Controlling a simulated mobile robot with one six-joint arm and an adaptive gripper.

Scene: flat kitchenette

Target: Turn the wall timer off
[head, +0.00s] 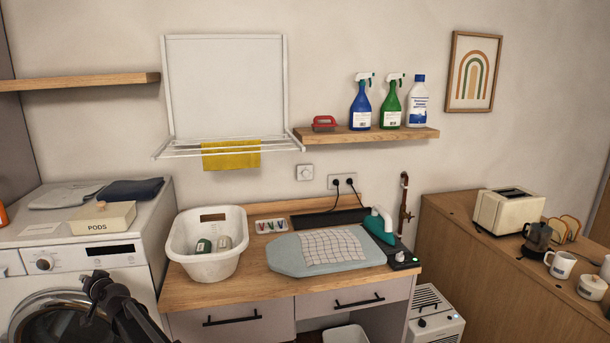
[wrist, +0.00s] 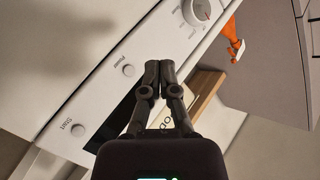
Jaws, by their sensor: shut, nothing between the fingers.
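The wall timer (head: 305,172) is a small white square plate with a round knob. It is on the wall above the counter, left of the outlet with two plugs. Its knob setting is too small to read. My gripper shows at the lower left of the head view, in front of the washing machine, well apart from the timer; its tips are not clear there. In the wrist view my gripper (wrist: 158,70) is shut and empty, with its fingertips together in front of the washing machine panel. The timer is not in the wrist view.
The washing machine (head: 97,255) stands at left. The counter (head: 210,288) holds a white laundry basket (head: 189,262), an ironing pad (head: 285,258) and a teal iron (head: 372,228). A drying rack (head: 225,148) and a shelf with bottles (head: 340,136) jut out above the timer.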

